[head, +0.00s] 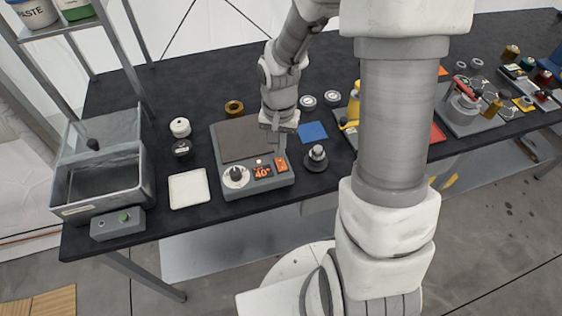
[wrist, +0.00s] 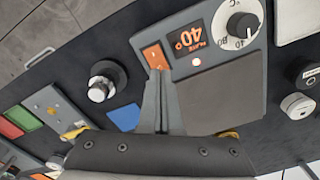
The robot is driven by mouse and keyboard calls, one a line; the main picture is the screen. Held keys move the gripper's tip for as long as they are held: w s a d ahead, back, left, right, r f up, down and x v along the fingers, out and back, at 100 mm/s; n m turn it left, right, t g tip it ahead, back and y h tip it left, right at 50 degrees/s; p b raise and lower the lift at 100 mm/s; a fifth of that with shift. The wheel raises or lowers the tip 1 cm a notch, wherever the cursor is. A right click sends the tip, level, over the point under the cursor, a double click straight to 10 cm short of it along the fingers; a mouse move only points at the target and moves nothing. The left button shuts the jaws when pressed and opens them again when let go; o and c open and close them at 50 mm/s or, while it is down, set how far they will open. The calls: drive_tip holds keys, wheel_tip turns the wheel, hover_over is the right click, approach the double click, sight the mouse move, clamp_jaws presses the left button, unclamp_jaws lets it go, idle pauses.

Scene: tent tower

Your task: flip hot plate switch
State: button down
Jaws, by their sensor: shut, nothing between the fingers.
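The hot plate (head: 287,181) is a grey unit with a dark brown top, on the black table. Its front panel has a round dial (head: 235,176), an orange "40°" display (head: 262,171) and an orange switch (head: 282,165). In the head view, my gripper (head: 279,148) is over the plate's right side.
A silver knob on a black round base (head: 316,157) and a blue pad (head: 313,132) stand close right of the hot plate. A white tray (head: 189,188) and a grey bin (head: 100,180) are to its left.

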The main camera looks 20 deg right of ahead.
sight(280, 160)
drive_tip(key=shift+f+b, duration=0.8)
drive_tip(key=shift+f, duration=0.15)
idle(0.9)
drive_tip(key=shift+r, duration=0.15)
drive_tip(key=shift+r+p, duration=2.65)
drive_tip(key=shift+r, duration=0.75)
